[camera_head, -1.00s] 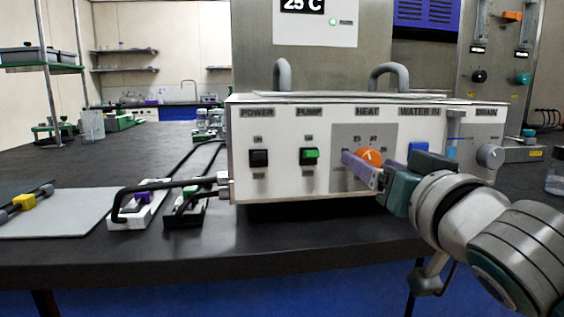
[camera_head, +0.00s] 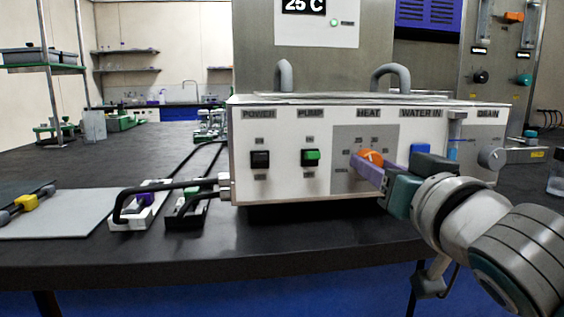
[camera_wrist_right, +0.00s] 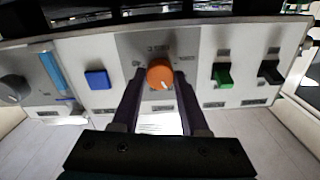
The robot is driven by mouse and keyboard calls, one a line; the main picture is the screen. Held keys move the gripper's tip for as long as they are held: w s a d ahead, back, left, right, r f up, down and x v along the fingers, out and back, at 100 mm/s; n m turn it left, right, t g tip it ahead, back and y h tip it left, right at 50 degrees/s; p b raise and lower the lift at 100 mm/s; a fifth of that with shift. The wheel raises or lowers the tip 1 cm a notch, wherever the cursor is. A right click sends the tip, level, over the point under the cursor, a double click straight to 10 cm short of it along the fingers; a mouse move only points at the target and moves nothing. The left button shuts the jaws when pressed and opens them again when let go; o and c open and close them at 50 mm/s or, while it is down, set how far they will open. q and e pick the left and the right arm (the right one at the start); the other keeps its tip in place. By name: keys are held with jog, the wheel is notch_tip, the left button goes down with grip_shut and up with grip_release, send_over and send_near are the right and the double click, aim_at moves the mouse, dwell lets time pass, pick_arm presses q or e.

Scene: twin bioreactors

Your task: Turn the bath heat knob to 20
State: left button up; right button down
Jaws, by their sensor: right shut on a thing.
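The orange round bath heat knob (camera_head: 371,156) is on the white front panel of the bath box, under the HEAT label. It also shows in the right wrist view (camera_wrist_right: 160,72), with a pale pointer mark. My right gripper (camera_head: 362,168) is shut on the knob, one purple finger on each side in the right wrist view (camera_wrist_right: 158,88). The scale around the knob is partly hidden by the fingers, and its numbers are too small to read surely. The display above (camera_head: 303,6) reads 25 C. My left gripper is not in view.
The black POWER switch (camera_head: 260,159) and green PUMP switch (camera_head: 311,157) are left of the knob. The blue WATER IN switch (camera_wrist_right: 97,79) and grey DRAIN knob (camera_head: 491,158) are right of it in the head view. Black hoses and clamps lie on the dark bench (camera_head: 120,262).

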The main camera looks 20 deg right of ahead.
jog(key=shift+n+p, duration=1.7)
jog(key=shift+n, duration=2.5)
jog(key=shift+c, duration=2.1)
grip_release()
jog(key=shift+s, duration=0.1)
